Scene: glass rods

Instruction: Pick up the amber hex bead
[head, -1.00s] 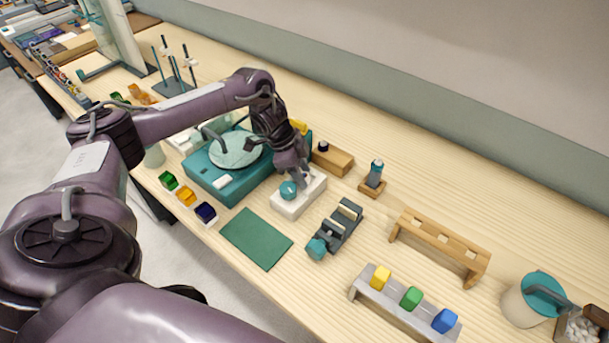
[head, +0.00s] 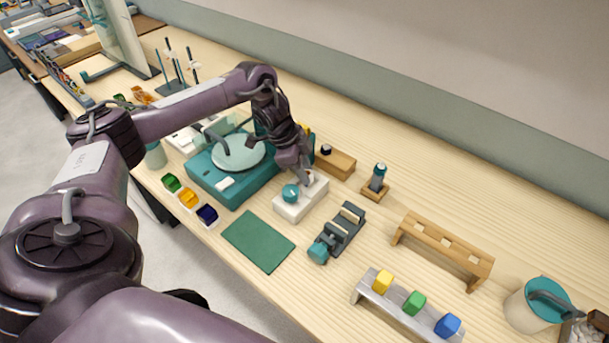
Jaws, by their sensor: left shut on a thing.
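My left gripper (head: 308,180) points down at the far end of a small white block (head: 300,203) with a teal knob (head: 291,193). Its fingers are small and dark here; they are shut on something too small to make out. I cannot tell from this view whether that is the amber hex bead. An amber piece (head: 188,198) sits in a small white dish at the left, between a green one and a dark blue one, apart from the gripper. My right gripper is not in view.
A teal machine with a round plate (head: 238,153) stands left of the gripper. A green mat (head: 258,240), a dark roller stand (head: 338,232), a wooden rack (head: 443,250) and a grey rack (head: 395,307) with yellow, green and blue blocks stand nearer. The table between the racks is clear.

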